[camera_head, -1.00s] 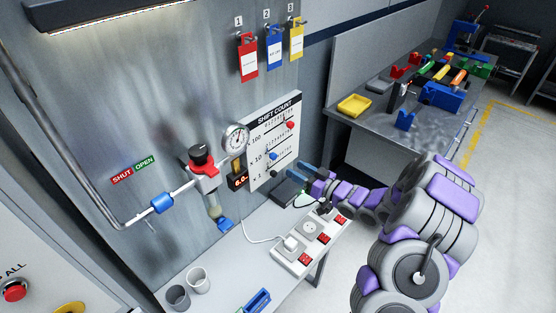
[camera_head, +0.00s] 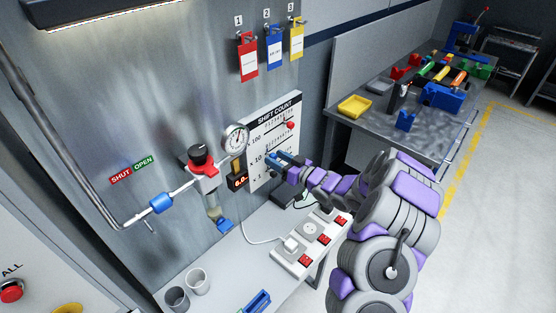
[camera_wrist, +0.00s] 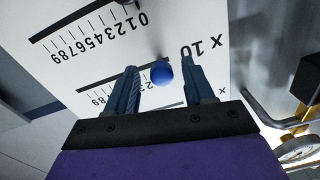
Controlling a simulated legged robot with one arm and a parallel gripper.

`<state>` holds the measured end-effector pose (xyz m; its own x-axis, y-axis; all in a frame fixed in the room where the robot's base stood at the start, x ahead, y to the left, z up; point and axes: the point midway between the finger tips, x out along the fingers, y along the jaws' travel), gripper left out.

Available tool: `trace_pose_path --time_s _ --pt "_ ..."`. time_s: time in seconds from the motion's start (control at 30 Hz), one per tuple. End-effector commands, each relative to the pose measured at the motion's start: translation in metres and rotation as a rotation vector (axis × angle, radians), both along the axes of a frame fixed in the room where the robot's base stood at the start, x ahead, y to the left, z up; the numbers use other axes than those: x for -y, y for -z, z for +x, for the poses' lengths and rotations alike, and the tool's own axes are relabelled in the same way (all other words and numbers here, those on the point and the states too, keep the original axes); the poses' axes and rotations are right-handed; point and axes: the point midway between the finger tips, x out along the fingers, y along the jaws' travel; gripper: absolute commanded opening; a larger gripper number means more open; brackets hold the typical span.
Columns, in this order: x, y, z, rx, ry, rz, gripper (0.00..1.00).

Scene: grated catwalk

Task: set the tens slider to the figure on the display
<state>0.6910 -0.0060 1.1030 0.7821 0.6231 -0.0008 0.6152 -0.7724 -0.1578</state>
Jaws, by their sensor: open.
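The white SHIFT COUNT board (camera_head: 262,133) hangs on the wall with rows marked x100, x10 and x1. In the wrist view, the round blue tens knob (camera_wrist: 161,73) lies between the two fingertips of my gripper (camera_wrist: 160,80), close to the x 10 label. My gripper is open, with a visible gap to the left finger. In the head view, my gripper (camera_head: 284,161) is at the board's lower part and hides the blue knob. The figure the knob stands at cannot be read. The small display (camera_head: 239,182) left of the board shows orange digits that look like 6.0.
The red knob (camera_head: 290,125) sits at the right of the x100 row. A gauge (camera_head: 236,138) and a valve with a red body (camera_head: 205,165) are left of the board. A power strip (camera_head: 308,241) and two cups (camera_head: 197,281) stand on the shelf below.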

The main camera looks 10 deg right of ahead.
Motion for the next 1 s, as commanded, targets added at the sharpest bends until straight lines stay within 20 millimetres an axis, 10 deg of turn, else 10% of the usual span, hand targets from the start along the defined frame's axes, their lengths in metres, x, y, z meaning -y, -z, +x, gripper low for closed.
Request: trace_pose_path --time_s 0.63,1.0 --pt "0.0002 0.0002 -0.0002 0.0 0.0 0.0 0.0" --pt "0.0004 0.0003 -0.0002 -0.001 0.0 -0.001 0.0"
